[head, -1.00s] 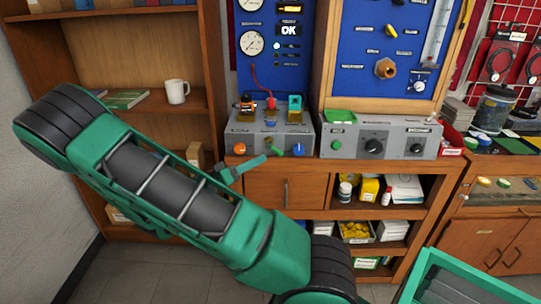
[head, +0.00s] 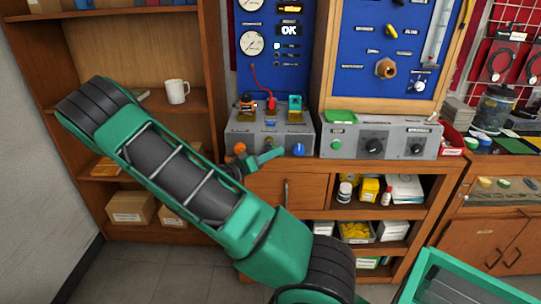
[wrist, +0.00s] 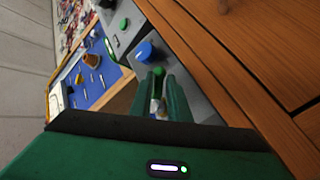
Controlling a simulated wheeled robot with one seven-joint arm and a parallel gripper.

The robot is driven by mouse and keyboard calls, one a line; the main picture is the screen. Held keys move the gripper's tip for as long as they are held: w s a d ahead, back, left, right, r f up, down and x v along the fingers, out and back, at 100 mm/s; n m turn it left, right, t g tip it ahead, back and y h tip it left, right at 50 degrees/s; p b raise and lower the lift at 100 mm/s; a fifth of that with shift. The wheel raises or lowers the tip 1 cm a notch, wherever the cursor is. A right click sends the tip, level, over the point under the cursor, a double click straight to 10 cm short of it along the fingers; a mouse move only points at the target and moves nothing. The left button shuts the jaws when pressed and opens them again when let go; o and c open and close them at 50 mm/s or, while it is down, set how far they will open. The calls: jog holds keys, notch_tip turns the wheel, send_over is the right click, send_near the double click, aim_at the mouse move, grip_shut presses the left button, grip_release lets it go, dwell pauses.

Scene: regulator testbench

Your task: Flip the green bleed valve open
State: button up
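The green bleed valve (wrist: 158,71) is a small green knob on the front of a grey control box (head: 240,132). In the wrist view it shows just beyond and between my gripper's fingertips (wrist: 160,79). The fingers are slightly apart, with a narrow gap between them; I cannot tell whether they touch the valve. In the head view my gripper (head: 277,153) is at the box's lower front, between the orange knob (head: 239,148) and the blue knob (head: 299,149), and mostly hides the valve.
A second grey box (head: 395,148) with black dials stands to the right. A blue panel (head: 268,75) with gauges rises behind. A wooden drawer (head: 290,188) lies under the box. A white mug (head: 177,91) stands on the left shelf.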

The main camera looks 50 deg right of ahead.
grip_shut()
jog(key=shift+r+n+h, duration=0.1)
jog(key=shift+n+h, duration=0.2)
jog(key=shift+n, duration=0.1)
jog(key=o, duration=0.5)
grip_release()
jog(key=shift+o, duration=0.2)
jog(key=w+a, duration=0.1)
jog(key=a, duration=0.9)
jog(key=shift+a+f, duration=0.3)
jog(key=shift+f, duration=0.1)
